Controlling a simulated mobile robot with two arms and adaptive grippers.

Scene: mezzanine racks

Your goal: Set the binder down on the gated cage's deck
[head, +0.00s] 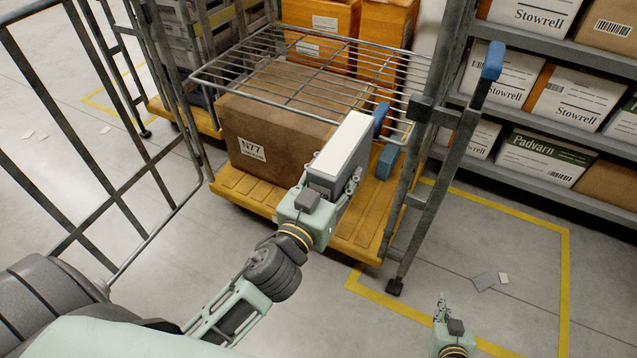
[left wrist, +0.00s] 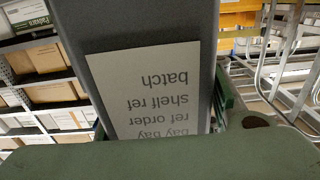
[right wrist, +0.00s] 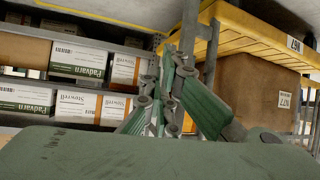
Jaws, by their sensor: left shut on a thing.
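My left gripper (head: 330,190) is shut on the binder (head: 341,148), a grey block with a pale face. The binder is tilted and held in front of the cage. In the left wrist view the binder (left wrist: 150,95) shows a printed label. The gated cage has a yellow deck (head: 240,192), a wire shelf above it and an open barred gate (head: 95,170) at the left. A bare strip of deck shows in front of a brown box. The binder hides part of the deck's right side. My right gripper (head: 441,310) is low, apart from the cage, with its fingers together and empty.
The brown box (head: 290,150) fills much of the deck under the wire shelf (head: 300,82). Racks with cartons (head: 540,155) line the right. Floor inside the yellow lines is mostly clear.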

